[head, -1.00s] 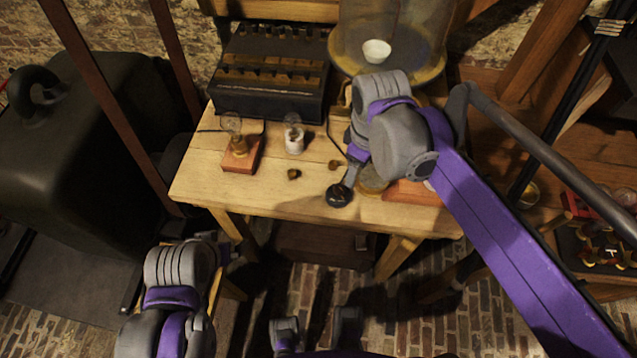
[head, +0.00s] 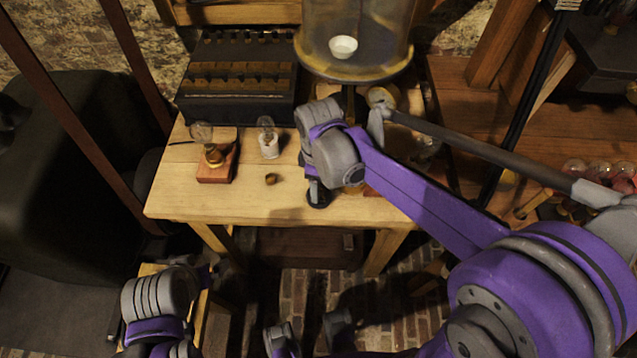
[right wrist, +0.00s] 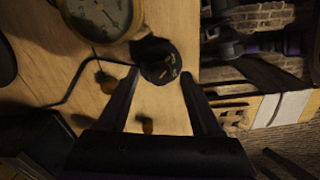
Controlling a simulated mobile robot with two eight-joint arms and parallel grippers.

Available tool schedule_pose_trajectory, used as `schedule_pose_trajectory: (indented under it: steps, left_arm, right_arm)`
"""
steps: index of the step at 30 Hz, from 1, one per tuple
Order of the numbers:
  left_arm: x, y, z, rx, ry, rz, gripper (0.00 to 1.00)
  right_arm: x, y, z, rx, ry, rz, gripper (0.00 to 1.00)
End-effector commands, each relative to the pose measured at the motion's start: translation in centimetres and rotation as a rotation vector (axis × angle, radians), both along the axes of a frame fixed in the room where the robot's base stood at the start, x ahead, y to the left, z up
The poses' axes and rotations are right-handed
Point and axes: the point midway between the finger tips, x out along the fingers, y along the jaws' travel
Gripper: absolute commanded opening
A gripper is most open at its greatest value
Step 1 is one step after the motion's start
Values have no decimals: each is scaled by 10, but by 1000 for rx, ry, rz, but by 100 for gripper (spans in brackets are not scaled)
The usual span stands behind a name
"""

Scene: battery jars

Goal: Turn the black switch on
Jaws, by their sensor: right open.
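The black switch (head: 318,196) is a small round black piece near the front edge of the wooden table in the head view, partly covered by my right wrist. In the right wrist view, the switch (right wrist: 160,60) shows as a black disc with small brass-coloured marks on top. My right gripper (right wrist: 160,75) is open, with one finger on each side of the disc in that view. I cannot tell whether it touches the switch. My left arm is low at the left, and its gripper (head: 207,276) is dark and small, in front of the table.
A brass-rimmed dial (right wrist: 100,14) lies close to the switch. A bulb on a wooden block (head: 216,172), a small white-based bulb (head: 268,145) and a brass knob (head: 271,179) stand left of it. A black battery box (head: 237,85) and a glass jar (head: 355,40) are behind.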

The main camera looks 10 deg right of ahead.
Motion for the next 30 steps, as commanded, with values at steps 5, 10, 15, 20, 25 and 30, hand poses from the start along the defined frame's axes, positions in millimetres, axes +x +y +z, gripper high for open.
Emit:
schedule_pose_trajectory:
  steps: [5, 10, 15, 20, 25, 30]
  left_arm:
    - [0, 0, 0, 0, 0, 0, 100]
    - [0, 0, 0, 0, 0, 0, 100]
    - [0, 0, 0, 0, 0, 0, 100]
    - [0, 0, 0, 0, 0, 0, 100]
    - [0, 0, 0, 0, 0, 0, 100]
    - [0, 0, 0, 0, 0, 0, 100]
  right_arm:
    - [0, 0, -3, 0, 0, 0, 66]
    - [0, 0, -3, 0, 0, -1, 61]
    - [0, 0, -3, 0, 0, -1, 30]
    - [0, 0, -3, 0, 0, -1, 1]
    - [0, 0, -3, 0, 0, -1, 0]
    - [0, 0, -3, 0, 0, -18, 0]
